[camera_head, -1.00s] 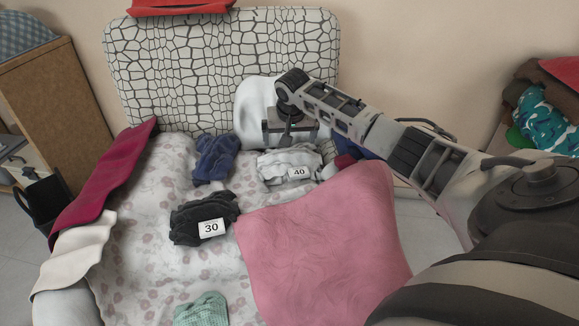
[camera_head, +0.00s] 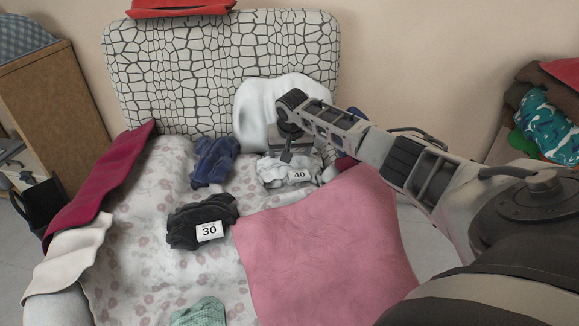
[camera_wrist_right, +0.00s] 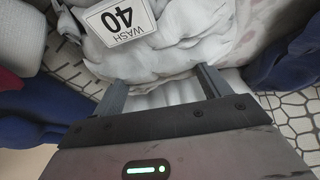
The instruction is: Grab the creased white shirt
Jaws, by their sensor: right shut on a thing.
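The creased white shirt (camera_head: 272,172) lies crumpled near the back of the bed, with a white tag marked 40 (camera_head: 300,175) on it. It fills the upper middle of the right wrist view (camera_wrist_right: 195,38), where the tag reads WASH 40 (camera_wrist_right: 119,18). My right gripper (camera_head: 287,158) reaches down onto the shirt from behind. In the right wrist view its two fingers (camera_wrist_right: 160,85) stand apart with white cloth between them, so it is shut on the shirt. The fingertips are partly hidden by the cloth. My left gripper is not in view.
Blue cloth (camera_head: 214,161) lies left of the shirt, and dark cloth tagged 30 (camera_head: 195,222) lies nearer. A pink cloth (camera_head: 325,240) covers the right front. Maroon cloth (camera_head: 105,180) hangs over the left edge.

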